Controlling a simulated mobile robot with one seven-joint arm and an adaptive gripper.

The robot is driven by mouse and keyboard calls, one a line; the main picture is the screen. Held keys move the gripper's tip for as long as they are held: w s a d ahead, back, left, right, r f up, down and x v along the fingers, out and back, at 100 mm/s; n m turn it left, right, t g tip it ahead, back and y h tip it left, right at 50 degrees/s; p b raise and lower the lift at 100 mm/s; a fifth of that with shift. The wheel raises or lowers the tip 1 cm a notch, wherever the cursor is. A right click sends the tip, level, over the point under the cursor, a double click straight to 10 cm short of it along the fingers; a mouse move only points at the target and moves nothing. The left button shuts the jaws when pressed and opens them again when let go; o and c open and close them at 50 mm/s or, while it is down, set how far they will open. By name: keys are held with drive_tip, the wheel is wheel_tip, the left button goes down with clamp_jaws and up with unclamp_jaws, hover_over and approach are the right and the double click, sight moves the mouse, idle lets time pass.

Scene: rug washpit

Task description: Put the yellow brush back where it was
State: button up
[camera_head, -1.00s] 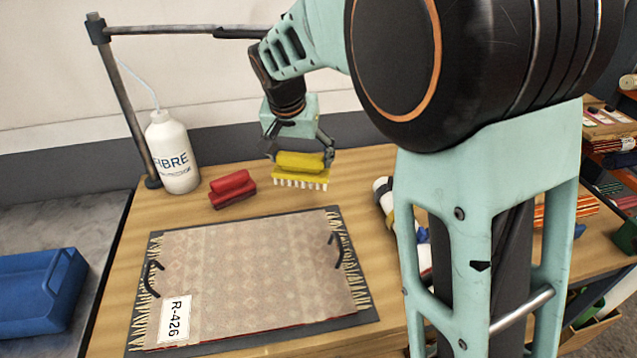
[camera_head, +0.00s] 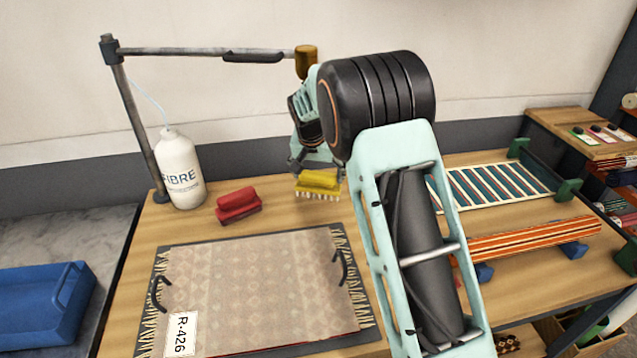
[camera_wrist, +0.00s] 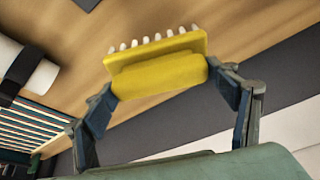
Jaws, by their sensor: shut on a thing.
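The yellow brush (camera_head: 319,182), with pale bristles pointing down, is at the back of the wooden table, right of the red brush (camera_head: 238,205). My gripper (camera_head: 318,172) is shut on the yellow brush from above; my arm hides part of the gripper. In the wrist view the yellow brush (camera_wrist: 158,75) sits between the two fingers (camera_wrist: 165,90), its bristles facing away from the palm. I cannot tell whether the bristles touch the table or hang just above it.
A patterned rug labelled R-426 (camera_head: 255,285) lies in front. A white FIBRE bottle (camera_head: 180,170) and post (camera_head: 140,120) stand at left. A striped rug (camera_head: 495,185) and orange roll (camera_head: 530,240) lie at right. A white roll (camera_wrist: 28,70) shows in the wrist view.

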sight(318, 182)
drive_tip(key=shift+w+f, duration=0.2)
drive_tip(key=shift+f, duration=1.7)
drive_tip(key=o, duration=1.3)
drive_tip(key=shift+s+r, duration=0.1)
drive_tip(key=shift+r, duration=0.3)
drive_tip(key=v, duration=1.1)
drive_tip(key=shift+s+r+b, duration=0.15)
drive_tip(key=shift+r+b, duration=0.05)
drive_tip(key=shift+b, duration=0.1)
